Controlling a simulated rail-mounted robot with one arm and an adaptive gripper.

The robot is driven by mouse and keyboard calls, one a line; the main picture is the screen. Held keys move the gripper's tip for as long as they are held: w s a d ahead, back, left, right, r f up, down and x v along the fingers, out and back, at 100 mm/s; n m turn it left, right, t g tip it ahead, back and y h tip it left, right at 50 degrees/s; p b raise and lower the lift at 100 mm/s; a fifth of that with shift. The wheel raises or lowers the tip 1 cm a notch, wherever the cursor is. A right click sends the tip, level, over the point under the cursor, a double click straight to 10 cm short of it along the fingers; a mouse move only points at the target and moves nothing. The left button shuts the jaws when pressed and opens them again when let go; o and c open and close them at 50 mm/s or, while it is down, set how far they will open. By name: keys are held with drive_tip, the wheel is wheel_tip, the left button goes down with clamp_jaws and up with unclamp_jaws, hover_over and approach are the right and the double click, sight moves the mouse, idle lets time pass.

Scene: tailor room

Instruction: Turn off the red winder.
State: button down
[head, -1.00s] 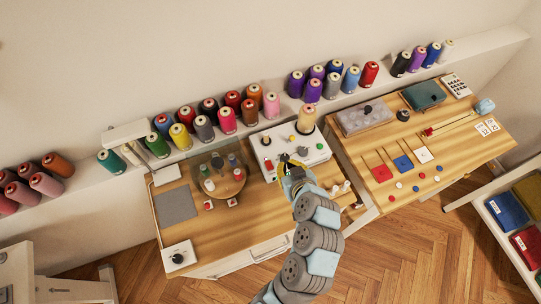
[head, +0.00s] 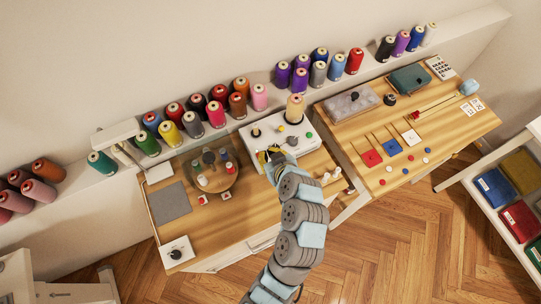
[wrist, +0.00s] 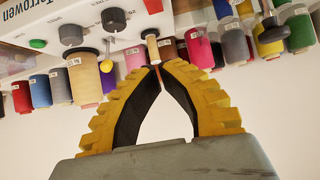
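A white winding machine (head: 300,146) stands on the left wooden table, with dark knobs, a yellow ball and a green button (head: 309,134) on top. In the wrist view its panel shows at the top, upside down, with dark dials (wrist: 113,19), a green button (wrist: 37,43), a red knob-like part (wrist: 153,5) and a yellow-tipped lever (wrist: 107,65). My gripper (wrist: 164,66) has its yellow and black fingertips together, just below a pale spindle-like part (wrist: 152,46). No object is clearly held. In the head view my gripper is over the machine's front left, partly hidden by my arm.
A tan thread cone (head: 295,108) stands at the machine's back. A round wooden stand (head: 220,180) with small spools is to its left. Several thread cones line the shelf behind. A second table (head: 450,140) is to the right.

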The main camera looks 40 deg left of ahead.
drive_tip(key=x, duration=0.6)
drive_tip(key=shift+p, duration=0.3)
drive_tip(key=f, duration=0.2)
drive_tip(key=shift+w+a+f, duration=0.1)
drive_tip(key=shift+a+f, duration=0.2)
drive_tip(key=shift+f, duration=0.1)
drive_tip(key=shift+w+a+f, duration=0.1)
drive_tip(key=shift+f, duration=0.65)
